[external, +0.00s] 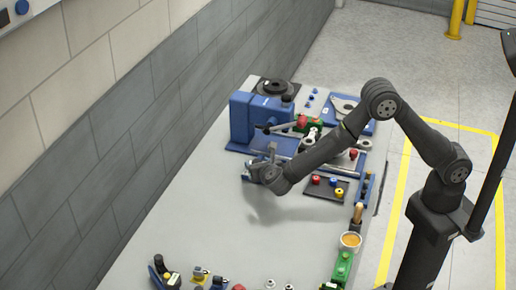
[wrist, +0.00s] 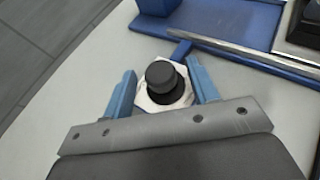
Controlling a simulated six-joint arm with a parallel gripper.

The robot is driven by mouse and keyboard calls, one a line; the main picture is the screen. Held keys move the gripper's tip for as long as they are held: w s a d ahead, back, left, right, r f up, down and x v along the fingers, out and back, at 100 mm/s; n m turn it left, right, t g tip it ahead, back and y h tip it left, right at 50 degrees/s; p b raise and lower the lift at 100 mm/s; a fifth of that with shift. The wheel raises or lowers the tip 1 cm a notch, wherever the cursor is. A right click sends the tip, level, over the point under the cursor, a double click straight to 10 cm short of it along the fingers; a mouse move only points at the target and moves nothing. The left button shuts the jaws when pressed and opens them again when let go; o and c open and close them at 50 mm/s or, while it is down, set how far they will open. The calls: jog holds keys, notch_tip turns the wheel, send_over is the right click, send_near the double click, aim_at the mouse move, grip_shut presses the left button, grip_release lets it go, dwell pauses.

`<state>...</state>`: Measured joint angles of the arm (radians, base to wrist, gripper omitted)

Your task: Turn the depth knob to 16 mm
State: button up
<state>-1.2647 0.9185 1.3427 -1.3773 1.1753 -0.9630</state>
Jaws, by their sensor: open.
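A round black knob (wrist: 163,75) sits on a pale dial plate (wrist: 148,99) in the middle of the wrist view. Dark marks show on the plate, but they are too small to read, so I cannot tell the setting. My gripper (wrist: 160,68) is open, with one blue finger left of the knob and one right of it, a gap showing on both sides. I cannot tell how far down the fingers reach beside the knob. In the external view my gripper (external: 260,166) is low over the bench near the blue fixture, and the knob cannot be made out there.
A blue machine (external: 254,120) stands on the bench behind my gripper. A blue base with a metal rail (wrist: 250,47) lies beyond the knob. A dark tray with coloured knobs (external: 326,188) is to the right.

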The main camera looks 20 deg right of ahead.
jog(key=shift+w, duration=0.1)
jog(key=c, duration=1)
jog(key=shift+f+m+h, duration=0.1)
jog(key=shift+m+h, duration=0.3)
jog(key=shift+h, duration=0.1)
jog(key=shift+o, duration=0.2)
jog(key=m+h, duration=0.1)
jog(key=m+g+h, duration=0.1)
jog(key=m+h, duration=0.1)
jog(key=shift+w+a+m+g+h, duration=0.1)
jog(key=shift+a+m+g+h, duration=0.2)
jog(key=shift+h, duration=0.1)
jog(key=m+g+h, duration=0.3)
jog(key=m+h, duration=0.1)
jog(key=shift+w+a, duration=0.1)
jog(key=shift+a, duration=0.05)
jog(key=shift+m, duration=0.3)
